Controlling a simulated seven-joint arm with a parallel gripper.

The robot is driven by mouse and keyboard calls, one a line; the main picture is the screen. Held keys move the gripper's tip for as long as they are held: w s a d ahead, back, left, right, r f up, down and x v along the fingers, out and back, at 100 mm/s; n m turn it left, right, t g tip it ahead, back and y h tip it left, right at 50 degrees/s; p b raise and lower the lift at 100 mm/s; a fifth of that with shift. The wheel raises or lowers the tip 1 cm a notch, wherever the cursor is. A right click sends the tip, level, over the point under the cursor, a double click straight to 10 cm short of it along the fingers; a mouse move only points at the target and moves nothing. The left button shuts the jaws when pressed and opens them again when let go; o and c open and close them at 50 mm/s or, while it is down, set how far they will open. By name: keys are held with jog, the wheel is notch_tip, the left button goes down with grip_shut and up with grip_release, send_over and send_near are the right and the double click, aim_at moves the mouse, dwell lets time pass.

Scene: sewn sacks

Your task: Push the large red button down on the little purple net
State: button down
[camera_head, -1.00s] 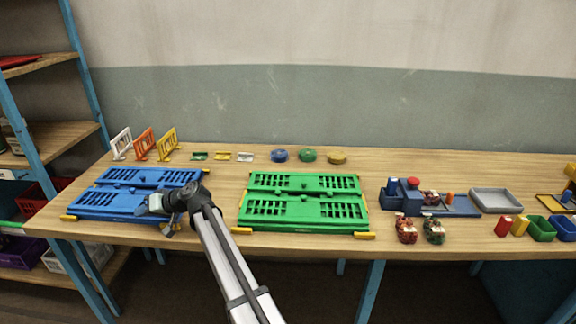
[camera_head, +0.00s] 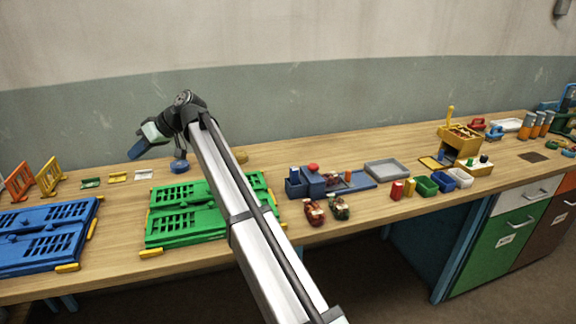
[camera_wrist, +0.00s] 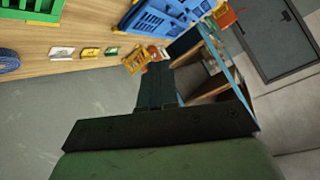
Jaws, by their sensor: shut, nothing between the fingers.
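A large red button (camera_head: 313,167) sits on top of a blue block on the blue station (camera_head: 314,184), right of the green panel. Small items lie on the station beside it, too small to tell apart. Two small net sacks, one reddish (camera_head: 313,212) and one dark green (camera_head: 339,208), stand in front of the station. I cannot make out a purple net in either view. My gripper (camera_head: 138,150) is shut and empty, raised at the left above the back of the table, well away from the button. It also shows in the wrist view (camera_wrist: 156,75).
A green panel (camera_head: 200,213) and a blue panel (camera_head: 45,238) lie at the left. A grey tray (camera_head: 387,170) and small coloured bins (camera_head: 427,186) are right of the station. A yellow-topped box (camera_head: 460,140) stands further right. Bare tabletop lies behind the station.

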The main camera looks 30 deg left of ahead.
jog(key=w+d+m+t+h, duration=0.15)
jog(key=w+d, duration=0.35)
jog(key=w, duration=0.5)
jog(key=m+t+h, duration=0.4)
jog(key=m+h, duration=0.4)
jog(key=h, duration=0.1)
send_near(314, 165)
jog(key=shift+w+d+r+y, duration=0.15)
jog(key=shift+d+r+y, duration=0.1)
jog(key=shift+r, duration=0.1)
jog(key=shift+a+f, duration=0.1)
jog(key=shift+s+d+f, duration=0.15)
jog(key=shift+f, duration=1.55)
jog(key=shift+s+d+f, duration=0.1)
jog(key=shift+d+f, duration=0.05)
jog(key=shift+f, duration=1.55)
